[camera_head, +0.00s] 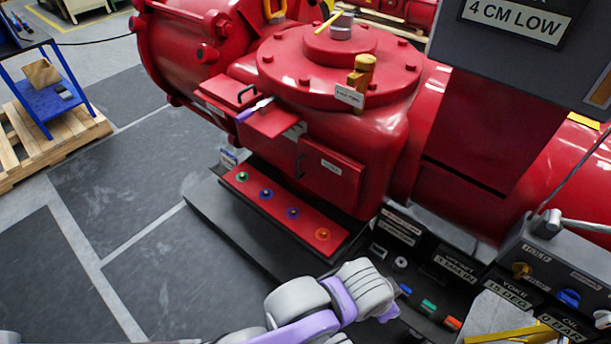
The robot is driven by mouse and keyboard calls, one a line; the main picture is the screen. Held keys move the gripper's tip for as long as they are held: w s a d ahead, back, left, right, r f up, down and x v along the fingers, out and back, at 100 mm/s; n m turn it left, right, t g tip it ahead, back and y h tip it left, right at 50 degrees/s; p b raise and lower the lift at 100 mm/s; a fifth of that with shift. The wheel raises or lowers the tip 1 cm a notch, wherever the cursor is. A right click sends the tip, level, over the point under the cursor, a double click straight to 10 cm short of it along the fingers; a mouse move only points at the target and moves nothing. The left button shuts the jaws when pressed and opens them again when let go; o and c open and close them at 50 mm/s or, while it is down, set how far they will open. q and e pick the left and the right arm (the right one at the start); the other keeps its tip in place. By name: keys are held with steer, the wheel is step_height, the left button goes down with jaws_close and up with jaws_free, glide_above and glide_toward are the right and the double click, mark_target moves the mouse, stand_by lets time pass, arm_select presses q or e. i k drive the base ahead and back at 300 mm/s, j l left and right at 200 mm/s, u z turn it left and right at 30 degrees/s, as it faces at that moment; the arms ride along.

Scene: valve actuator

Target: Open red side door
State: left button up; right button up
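The red side door (331,178) is a flat rectangular panel on the front of the red valve actuator body (375,135). A white and purple arm of mine crosses the bottom of the view, below and apart from the door. I cannot make out any fingers on it. No gripper shows clearly, and nothing is seen touching the door.
A red flap or shelf (262,122) with a purple-handled tool sticks out above left of the door. A red strip with coloured knobs (292,213) lies below it. A dark labelled control box (555,270) stands at right. A blue cart (62,95) stands at left. Floor at left is clear.

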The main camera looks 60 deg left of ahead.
mark_target(336, 181)
steer(key=j+u, duration=0.1)
steer(key=u, duration=1.95)
steer(key=i+j+u, duration=0.1)
steer(key=j, duration=0.3)
steer(key=i+j+u, duration=0.15)
steer(key=i+j, duration=0.15)
steer(key=i+j+u, duration=0.1)
steer(key=i+j, duration=0.15)
steer(key=j, duration=0.25)
